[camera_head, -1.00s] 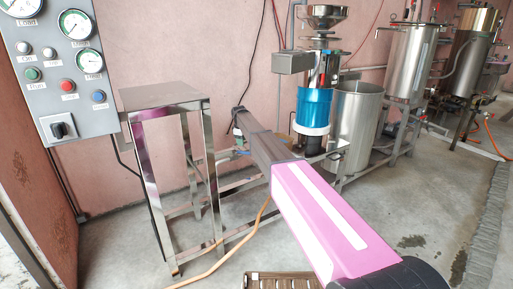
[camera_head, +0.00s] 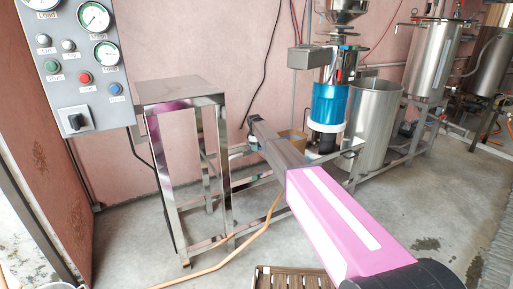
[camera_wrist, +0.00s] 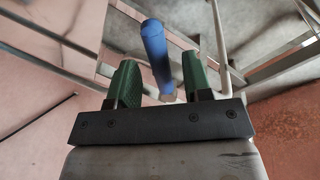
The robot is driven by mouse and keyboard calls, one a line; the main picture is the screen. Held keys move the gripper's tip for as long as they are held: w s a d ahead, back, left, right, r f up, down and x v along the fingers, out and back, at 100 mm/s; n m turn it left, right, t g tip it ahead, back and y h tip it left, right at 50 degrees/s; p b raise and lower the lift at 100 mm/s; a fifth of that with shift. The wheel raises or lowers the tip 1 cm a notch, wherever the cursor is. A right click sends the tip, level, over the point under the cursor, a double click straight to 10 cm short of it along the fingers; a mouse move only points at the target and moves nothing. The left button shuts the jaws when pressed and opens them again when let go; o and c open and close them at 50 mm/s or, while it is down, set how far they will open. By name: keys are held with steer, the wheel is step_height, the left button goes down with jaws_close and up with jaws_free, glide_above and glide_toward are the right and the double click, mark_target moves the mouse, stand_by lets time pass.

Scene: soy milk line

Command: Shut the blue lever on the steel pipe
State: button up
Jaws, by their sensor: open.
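In the wrist view the blue lever (camera_wrist: 154,48) shows as a rounded blue handle with a small metal piece at its near end. My gripper (camera_wrist: 160,62) is open, its two green fingers apart. The lever appears in the gap between the fingers and reaches past their tips; I cannot tell whether either finger touches it. A thin pale pipe (camera_wrist: 219,45) runs just right of the right finger; I cannot tell whether it bears the lever. In the head view I cannot make out the lever or the fingers at the far end of my arm.
A steel stand (camera_head: 180,92) is left of my arm. A grinder with a blue band (camera_head: 330,104) and a steel tank (camera_head: 376,125) stand to the right. An orange hose (camera_head: 235,252) and a slatted brown crate (camera_head: 290,279) are on the floor. A control panel (camera_head: 75,65) is upper left.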

steer(key=shift+f, duration=0.2)
jaws_close()
steer(key=shift+s, duration=0.1)
steer(key=shift+s+a+m+g+h, duration=0.2)
steer(key=shift+s+a+m, duration=0.3)
steer(key=shift+m, duration=0.85)
steer(key=shift+s+a+m+g+h, duration=0.2)
steer(key=shift+s+a+m, duration=0.3)
steer(key=shift+m, duration=0.8)
steer(key=shift+s+a+m+g+h, duration=0.15)
steer(key=shift+s+a+m, duration=0.35)
steer(key=shift+m, duration=0.85)
steer(key=shift+s, duration=0.15)
jaws_free()
